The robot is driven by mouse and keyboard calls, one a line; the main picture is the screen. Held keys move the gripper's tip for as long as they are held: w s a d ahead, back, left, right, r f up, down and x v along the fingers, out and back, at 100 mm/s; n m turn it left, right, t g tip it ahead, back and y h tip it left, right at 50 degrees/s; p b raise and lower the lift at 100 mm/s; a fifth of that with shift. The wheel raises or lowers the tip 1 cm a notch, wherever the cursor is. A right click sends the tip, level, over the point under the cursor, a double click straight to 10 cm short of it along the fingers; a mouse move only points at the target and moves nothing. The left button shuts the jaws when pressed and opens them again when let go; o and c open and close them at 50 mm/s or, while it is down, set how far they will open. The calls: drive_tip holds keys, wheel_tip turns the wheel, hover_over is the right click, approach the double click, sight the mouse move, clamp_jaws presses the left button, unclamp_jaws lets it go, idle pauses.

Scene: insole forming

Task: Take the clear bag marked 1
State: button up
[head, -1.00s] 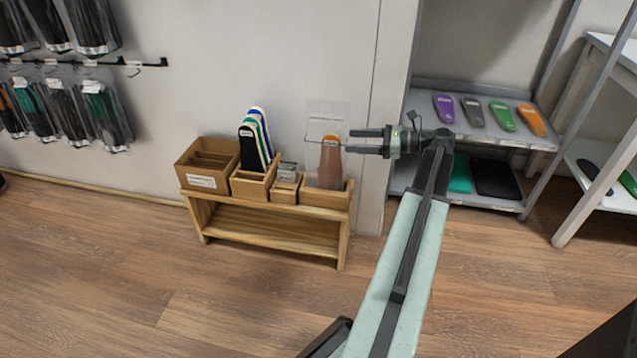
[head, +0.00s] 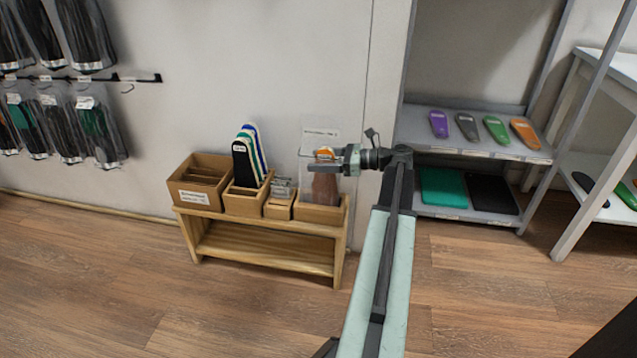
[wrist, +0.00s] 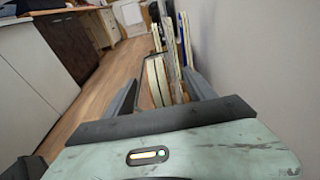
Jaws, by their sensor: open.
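A clear bag (head: 320,136) with a pale label strip at its top stands upright in the right wooden box on the low bench. It holds a brown insole with an orange top; I cannot read a number on it. My gripper (head: 316,160) is open, its fingers pointing left across the front of the bag in the head view and hiding part of it. In the wrist view my gripper (wrist: 162,92) has its fingers apart, with upright pale-edged pieces (wrist: 156,82) showing between and beyond them. I cannot tell whether the fingers touch the bag.
The wooden bench (head: 265,247) also bears a brown divided box (head: 203,182), a box of upright insoles (head: 246,155) and a small box (head: 280,203). The wall is close behind. A grey shelf (head: 470,132) with coloured insoles stands right. Hanging bags (head: 100,130) are at left.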

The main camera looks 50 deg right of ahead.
clamp_jaws()
idle(0.3)
